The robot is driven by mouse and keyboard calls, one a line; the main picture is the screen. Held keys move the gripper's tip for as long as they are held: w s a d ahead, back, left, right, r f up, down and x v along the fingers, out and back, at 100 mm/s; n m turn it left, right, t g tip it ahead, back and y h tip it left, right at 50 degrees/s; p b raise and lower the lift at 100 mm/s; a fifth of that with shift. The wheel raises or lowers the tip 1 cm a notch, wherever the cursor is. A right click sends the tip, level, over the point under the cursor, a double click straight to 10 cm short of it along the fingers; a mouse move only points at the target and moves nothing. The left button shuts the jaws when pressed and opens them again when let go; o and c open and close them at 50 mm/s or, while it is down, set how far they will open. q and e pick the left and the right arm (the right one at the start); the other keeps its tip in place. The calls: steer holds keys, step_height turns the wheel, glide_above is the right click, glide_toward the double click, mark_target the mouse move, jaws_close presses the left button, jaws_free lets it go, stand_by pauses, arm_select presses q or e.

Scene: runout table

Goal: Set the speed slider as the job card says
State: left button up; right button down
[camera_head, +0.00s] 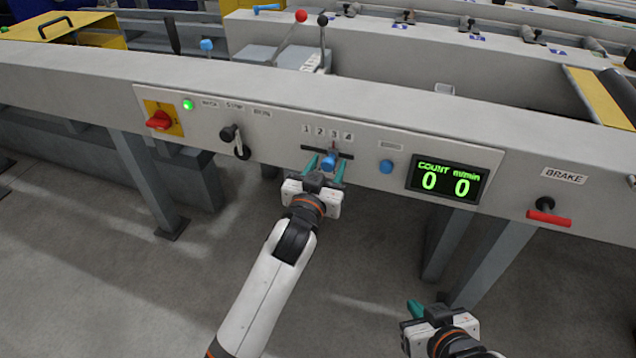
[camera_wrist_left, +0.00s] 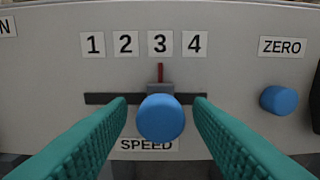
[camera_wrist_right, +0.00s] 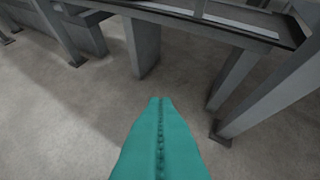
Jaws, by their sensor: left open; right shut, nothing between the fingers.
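The speed slider is a blue round knob (camera_head: 329,161) on a short slot in the panel, under number plates 1 to 4. In the left wrist view the knob (camera_wrist_left: 160,118) faces me, and its red pointer (camera_wrist_left: 160,72) stands under the 3. My left gripper (camera_head: 325,169) is open, with one teal finger on each side of the knob and gaps between. My right gripper (camera_head: 416,309) is shut and empty, low in front of the panel; its closed fingers fill the lower middle of the right wrist view (camera_wrist_right: 158,110). I cannot make out a readable job card.
A blue ZERO button (camera_head: 386,167) and a display (camera_head: 447,182) reading 0 0 are right of the slider. A black selector (camera_head: 229,133), red switch (camera_head: 159,120) and green lamp (camera_head: 188,104) are left. A red BRAKE handle (camera_head: 548,217) is far right.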

arm_select(q)
steer(key=p+v, duration=0.2)
steer(key=v, duration=0.9)
arm_select(e)
steer(key=s+d+f+g+h, duration=0.1)
steer(key=s+d+f+g, duration=0.2)
steer(key=s+g, duration=0.2)
steer(key=s, duration=0.3)
steer(key=shift+s+f+g, duration=0.2)
steer(key=shift+f+g, duration=0.1)
steer(key=shift+f, duration=0.05)
